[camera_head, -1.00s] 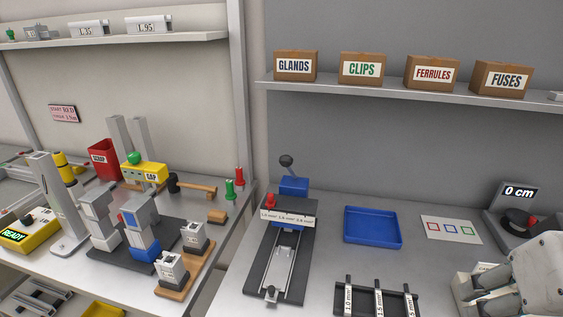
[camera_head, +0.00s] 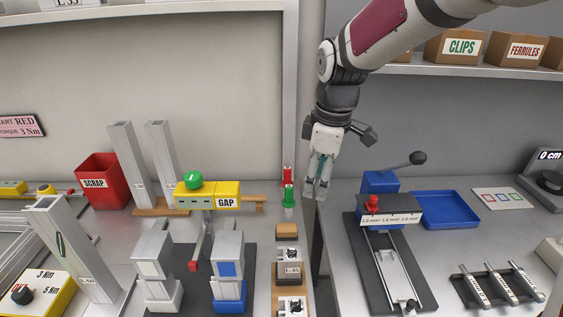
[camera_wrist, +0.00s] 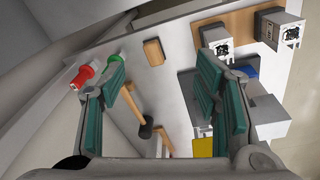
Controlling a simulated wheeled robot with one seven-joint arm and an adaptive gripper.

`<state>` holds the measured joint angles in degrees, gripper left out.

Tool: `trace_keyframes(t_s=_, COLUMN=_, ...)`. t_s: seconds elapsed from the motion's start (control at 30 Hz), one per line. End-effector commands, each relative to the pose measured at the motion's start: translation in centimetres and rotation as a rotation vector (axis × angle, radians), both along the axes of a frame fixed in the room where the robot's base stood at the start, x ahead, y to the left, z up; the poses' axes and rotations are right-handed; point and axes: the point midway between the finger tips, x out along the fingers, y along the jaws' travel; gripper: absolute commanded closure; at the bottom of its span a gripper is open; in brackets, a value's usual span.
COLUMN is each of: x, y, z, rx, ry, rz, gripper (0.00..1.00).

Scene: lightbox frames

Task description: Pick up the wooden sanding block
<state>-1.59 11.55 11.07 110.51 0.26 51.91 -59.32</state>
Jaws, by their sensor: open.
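The wooden sanding block, a small light-brown block (camera_head: 287,230), lies on the left bench near its right edge, in front of the red and green bottles. In the wrist view the block (camera_wrist: 154,52) lies ahead between the open fingers, nothing touching it. My gripper (camera_head: 316,190) points down above the bench edge, right of the block and higher than it. It is open and empty. Its teal finger pads (camera_wrist: 160,90) show on both sides of the wrist view.
A red bottle (camera_head: 287,175) and green bottle (camera_head: 289,196) stand just behind the block. A wooden-handled hammer (camera_wrist: 133,105) lies close by. A wooden tray (camera_head: 276,300) with metal-topped pieces lies in front. A gap separates the two benches.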

Motion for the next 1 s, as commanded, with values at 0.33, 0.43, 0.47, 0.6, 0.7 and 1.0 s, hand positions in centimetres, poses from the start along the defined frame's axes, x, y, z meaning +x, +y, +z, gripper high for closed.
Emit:
trace_keyframes(t_s=0.33, x=5.0, y=4.0, z=-7.0, rx=0.038, ry=0.065, rz=0.312, gripper=0.43)
trace_keyframes(t_s=0.43, x=5.2, y=4.3, z=-7.9, rx=0.040, ry=0.069, rz=0.333, gripper=0.43)
trace_keyframes(t_s=0.47, x=5.2, y=4.4, z=-8.3, rx=0.041, ry=0.069, rz=0.335, gripper=0.43)
trace_keyframes(t_s=0.6, x=5.1, y=4.6, z=-10.7, rx=0.040, ry=0.073, rz=0.335, gripper=0.43)
trace_keyframes(t_s=0.7, x=5.1, y=4.8, z=-12.6, rx=0.040, ry=0.071, rz=0.334, gripper=0.43)
trace_keyframes(t_s=1.0, x=5.2, y=5.2, z=-15.8, rx=0.040, ry=0.068, rz=0.331, gripper=0.43)
